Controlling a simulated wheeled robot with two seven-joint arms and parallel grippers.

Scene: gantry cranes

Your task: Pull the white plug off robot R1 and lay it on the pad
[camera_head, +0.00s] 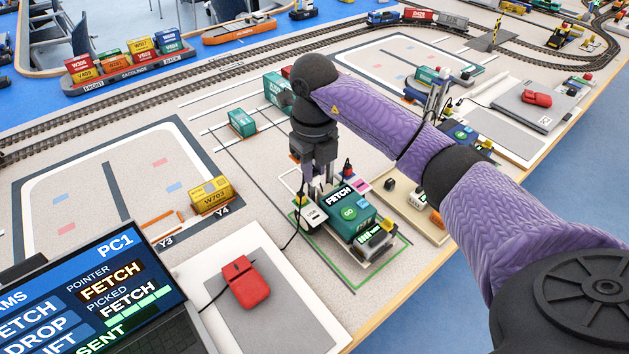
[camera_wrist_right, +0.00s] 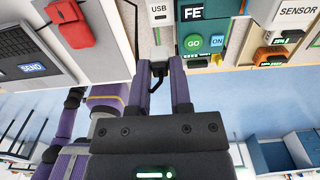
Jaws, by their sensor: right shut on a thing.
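I take this robot to be R1. My right gripper (camera_head: 318,184) points down and is shut on the plug; its fingers partly hide the grip. A black cable runs from the plug toward the laptop. I cannot tell whether the plug still touches the robot. A grey pad (camera_head: 285,318) with a red mouse (camera_head: 245,282) lies at the front. My left gripper is out of view.
The laptop (camera_head: 95,300) stands front left. A yellow container (camera_head: 210,195) and a teal one (camera_head: 242,122) are left of the gripper. A wooden tray (camera_head: 431,233) with small parts lies right of the robot, near the table edge. The grey pad's front part is bare.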

